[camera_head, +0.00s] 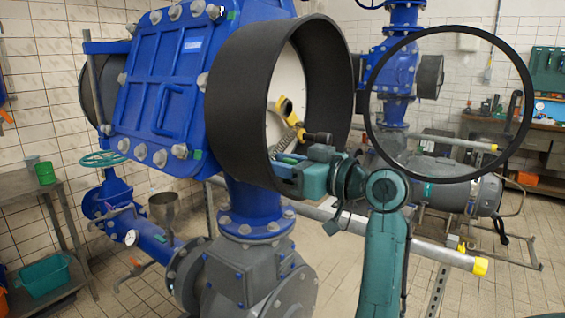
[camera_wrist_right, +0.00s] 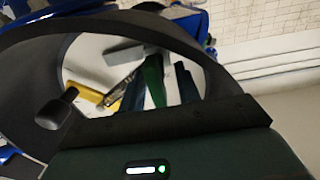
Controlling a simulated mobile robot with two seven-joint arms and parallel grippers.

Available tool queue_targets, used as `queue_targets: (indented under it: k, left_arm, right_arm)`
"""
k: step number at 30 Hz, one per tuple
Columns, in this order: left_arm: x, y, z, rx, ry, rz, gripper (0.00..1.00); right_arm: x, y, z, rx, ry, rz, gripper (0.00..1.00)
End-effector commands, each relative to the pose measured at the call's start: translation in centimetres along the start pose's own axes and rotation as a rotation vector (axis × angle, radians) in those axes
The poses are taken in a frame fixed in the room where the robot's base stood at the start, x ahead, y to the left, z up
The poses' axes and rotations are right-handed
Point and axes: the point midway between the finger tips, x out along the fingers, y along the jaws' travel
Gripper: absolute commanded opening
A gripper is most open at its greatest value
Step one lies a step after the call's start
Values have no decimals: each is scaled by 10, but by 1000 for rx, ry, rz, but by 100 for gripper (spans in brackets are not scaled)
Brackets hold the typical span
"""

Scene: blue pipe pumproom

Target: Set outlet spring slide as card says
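A wide black cylinder (camera_head: 237,92) opens at the front of the blue housing, with a pale plate (camera_head: 288,78) inside. A yellow part (camera_head: 287,106) and a coiled spring (camera_head: 284,141) sit inside, with a black knob (camera_head: 318,137) near the mouth. The wrist view also shows the yellow part (camera_wrist_right: 88,95), the spring (camera_wrist_right: 119,89), the knob (camera_wrist_right: 55,112) and a green strip (camera_wrist_right: 153,80). My right gripper (camera_head: 285,158) reaches into the cylinder's lower mouth; dark fingers show beside the green strip, their closure unclear. My left gripper is out of view. I cannot make out a card.
A large black ring (camera_head: 527,108) stands out at right, close to my right arm. A grey rail with a yellow end (camera_head: 480,266) runs below. A grey valve body (camera_head: 245,275) stands under the housing.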

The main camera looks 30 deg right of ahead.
Motion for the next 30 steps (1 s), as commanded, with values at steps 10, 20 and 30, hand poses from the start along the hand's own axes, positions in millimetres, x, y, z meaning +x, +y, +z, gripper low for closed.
queue_targets:
  k: [10, 20, 30]
  left_arm:
    - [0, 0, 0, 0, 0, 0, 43]
    - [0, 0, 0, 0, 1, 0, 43]
    - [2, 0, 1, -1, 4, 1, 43]
  right_arm:
    - [0, 0, 0, 0, 0, 0, 10]
    - [0, 0, 0, 1, -1, 0, 0]
    - [0, 13, 2, -2, -4, 2, 0]
